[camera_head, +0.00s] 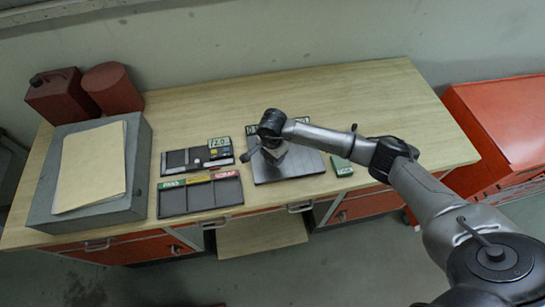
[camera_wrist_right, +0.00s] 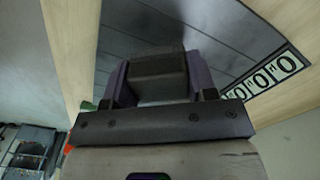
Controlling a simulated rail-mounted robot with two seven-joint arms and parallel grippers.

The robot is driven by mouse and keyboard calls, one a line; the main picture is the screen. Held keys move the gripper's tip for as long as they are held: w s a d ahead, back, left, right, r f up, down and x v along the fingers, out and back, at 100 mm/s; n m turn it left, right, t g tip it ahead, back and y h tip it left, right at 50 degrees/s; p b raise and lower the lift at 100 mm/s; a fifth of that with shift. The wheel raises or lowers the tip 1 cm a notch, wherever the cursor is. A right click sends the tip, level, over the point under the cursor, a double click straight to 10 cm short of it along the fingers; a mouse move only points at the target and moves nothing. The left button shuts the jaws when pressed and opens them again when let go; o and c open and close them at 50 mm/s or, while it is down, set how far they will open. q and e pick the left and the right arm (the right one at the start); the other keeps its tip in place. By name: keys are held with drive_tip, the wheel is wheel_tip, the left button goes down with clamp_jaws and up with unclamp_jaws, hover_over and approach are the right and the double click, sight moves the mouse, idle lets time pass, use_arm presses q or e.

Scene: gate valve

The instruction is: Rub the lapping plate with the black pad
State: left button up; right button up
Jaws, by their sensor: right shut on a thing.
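The lapping plate (camera_head: 304,165) is a flat dark grey slab on the wooden bench, right of the middle. In the right wrist view the plate (camera_wrist_right: 225,35) fills the upper middle, with a row of pale characters along one edge. My right gripper (camera_head: 272,150) is over the plate. In the right wrist view its fingers (camera_wrist_right: 160,80) are shut on the black pad (camera_wrist_right: 157,72), a dark block. The pad is over the plate; I cannot tell whether it touches. In the head view the gripper mostly hides the pad. My left gripper is not in view.
Left of the plate lie a tray with a 12.0 label (camera_head: 219,143) and a tray with coloured labels (camera_head: 200,197). A small green box (camera_head: 342,166) lies right of the plate. A grey block (camera_head: 138,185) and red containers (camera_head: 112,88) are at left. The back right bench is clear.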

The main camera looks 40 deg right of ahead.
wheel_tip(320, 180, up, 3)
drive_tip(key=shift+r+p, duration=0.2)
drive_tip(key=shift+p, duration=0.7)
drive_tip(key=shift+r+p, duration=0.55)
drive_tip(key=shift+r, duration=0.45)
